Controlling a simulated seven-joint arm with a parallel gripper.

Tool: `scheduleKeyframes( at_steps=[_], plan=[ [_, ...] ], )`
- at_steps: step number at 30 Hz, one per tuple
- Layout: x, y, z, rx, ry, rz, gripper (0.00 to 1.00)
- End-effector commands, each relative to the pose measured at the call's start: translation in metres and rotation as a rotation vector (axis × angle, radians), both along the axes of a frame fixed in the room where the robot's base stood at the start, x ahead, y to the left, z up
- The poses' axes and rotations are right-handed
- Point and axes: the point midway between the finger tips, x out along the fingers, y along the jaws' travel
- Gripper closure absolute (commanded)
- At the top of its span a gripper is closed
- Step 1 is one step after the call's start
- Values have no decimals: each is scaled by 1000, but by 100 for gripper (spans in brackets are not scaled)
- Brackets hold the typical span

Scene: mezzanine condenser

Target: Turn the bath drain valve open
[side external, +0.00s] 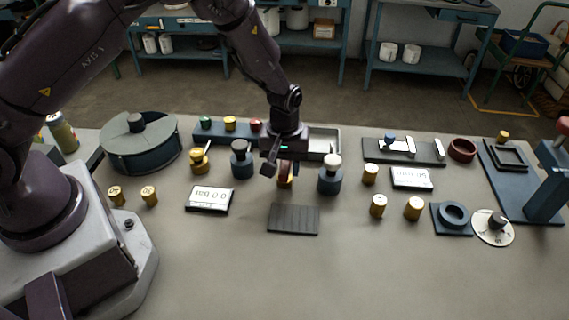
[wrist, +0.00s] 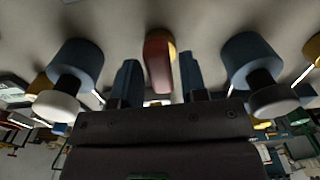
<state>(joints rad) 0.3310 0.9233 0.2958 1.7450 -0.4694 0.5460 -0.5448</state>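A valve with a dark red handle on a brass-yellow body (side external: 285,181) stands in the middle of the bench, between two blue cylinders. The wrist view shows its red handle (wrist: 157,62) upright in the frame, with yellow at its edge. No label marks it as the bath drain valve. My gripper (side external: 283,163) is directly above it, pointing down, and partly hides it. In the wrist view my gripper (wrist: 159,80) has its two fingers apart, one on each side of the red handle, with visible gaps. Contact cannot be seen.
A blue cylinder with a black top (side external: 242,162) stands close on the left, and one with a white top (side external: 330,178) close on the right. A yellow valve (side external: 200,160), a display reading 0.0 bar (side external: 209,199) and a dark ribbed plate (side external: 293,219) are nearby.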

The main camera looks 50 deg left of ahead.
Motion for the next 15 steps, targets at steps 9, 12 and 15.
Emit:
scheduleKeyframes(
  at_steps=[9, 12, 15],
  plan=[
    [0, 0, 0, 1, -1, -3, 51],
    [1, 0, 6, 2, -4, -4, 51],
    [1, 0, 21, 2, -6, -6, 51]
  ],
)
